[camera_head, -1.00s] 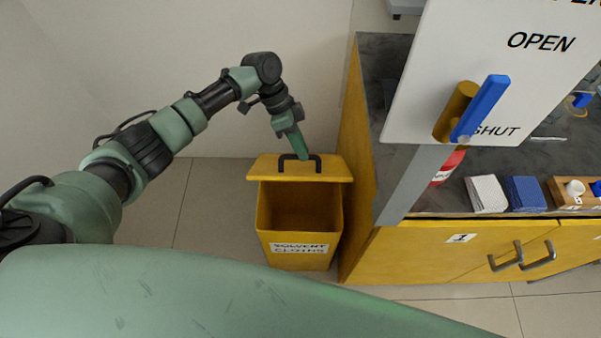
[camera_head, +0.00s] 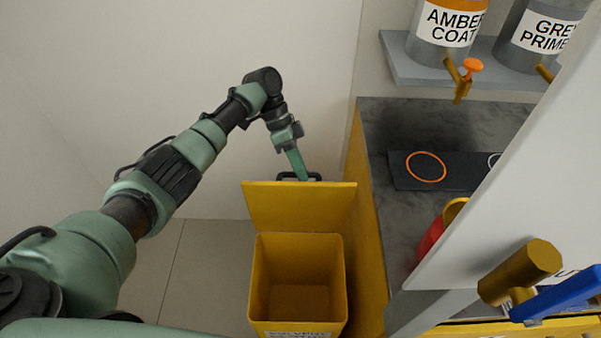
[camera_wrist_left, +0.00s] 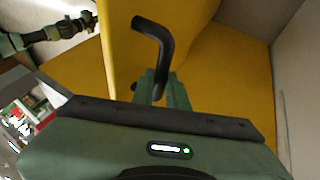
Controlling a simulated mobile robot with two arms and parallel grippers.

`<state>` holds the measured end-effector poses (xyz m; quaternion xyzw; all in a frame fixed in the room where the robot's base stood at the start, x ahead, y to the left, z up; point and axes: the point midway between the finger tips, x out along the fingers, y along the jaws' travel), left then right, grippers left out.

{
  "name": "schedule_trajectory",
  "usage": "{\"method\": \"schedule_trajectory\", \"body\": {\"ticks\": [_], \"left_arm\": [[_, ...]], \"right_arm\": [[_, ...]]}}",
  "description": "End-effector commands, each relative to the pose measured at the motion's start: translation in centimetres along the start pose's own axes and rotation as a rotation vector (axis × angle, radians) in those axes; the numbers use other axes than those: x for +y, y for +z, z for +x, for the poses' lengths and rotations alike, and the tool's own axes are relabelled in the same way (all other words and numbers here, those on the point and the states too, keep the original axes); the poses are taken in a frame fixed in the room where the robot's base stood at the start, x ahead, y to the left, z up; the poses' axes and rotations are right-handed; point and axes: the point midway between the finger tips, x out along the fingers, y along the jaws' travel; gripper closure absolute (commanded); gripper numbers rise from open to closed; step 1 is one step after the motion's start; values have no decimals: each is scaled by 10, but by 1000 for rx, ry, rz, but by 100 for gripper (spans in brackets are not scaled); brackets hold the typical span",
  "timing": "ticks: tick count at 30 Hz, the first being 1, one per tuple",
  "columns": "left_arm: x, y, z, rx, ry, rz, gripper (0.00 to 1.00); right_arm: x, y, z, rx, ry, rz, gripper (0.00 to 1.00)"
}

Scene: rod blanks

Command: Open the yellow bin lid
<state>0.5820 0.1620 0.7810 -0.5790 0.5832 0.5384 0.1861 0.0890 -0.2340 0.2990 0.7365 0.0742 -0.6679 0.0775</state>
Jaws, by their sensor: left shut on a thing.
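The yellow bin (camera_head: 342,290) stands on the floor against the side of the yellow cabinet, its inside visible and empty. Its yellow lid (camera_head: 300,207) is raised, standing up at the bin's back edge. The lid's black handle (camera_head: 314,176) is on the far side of the lid, partly hidden by its top edge. My left gripper (camera_head: 303,174) is at the handle, shut on it. In the left wrist view the black handle (camera_wrist_left: 155,40) runs down to the green fingers, with the yellow lid behind it. My right gripper is not in view.
A grey worktop (camera_head: 385,130) on the yellow cabinet is right of the bin. A white panel with a brass fitting and blue lever (camera_head: 555,300) fills the lower right. Paint containers stand on a shelf (camera_head: 400,70). Tiled floor left of the bin is clear.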

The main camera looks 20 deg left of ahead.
Motion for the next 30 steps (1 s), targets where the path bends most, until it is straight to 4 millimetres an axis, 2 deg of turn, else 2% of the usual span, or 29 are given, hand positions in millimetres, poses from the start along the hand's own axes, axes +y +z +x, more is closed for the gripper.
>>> {"method": "schedule_trajectory", "body": {"ticks": [1,15,16,18,27,30], "left_arm": [[-1,7,8,-14,13,-12,100],[-2,7,7,-14,22,-17,100],[-2,7,7,-14,22,-17,80],[-2,6,6,-12,22,-16,64],[-1,3,2,-5,19,-11,64],[-2,2,-6,-4,17,-11,64]], "right_arm": [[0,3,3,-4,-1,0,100],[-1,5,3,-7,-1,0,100],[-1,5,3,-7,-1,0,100],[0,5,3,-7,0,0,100],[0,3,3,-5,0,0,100],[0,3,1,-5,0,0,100]]}}
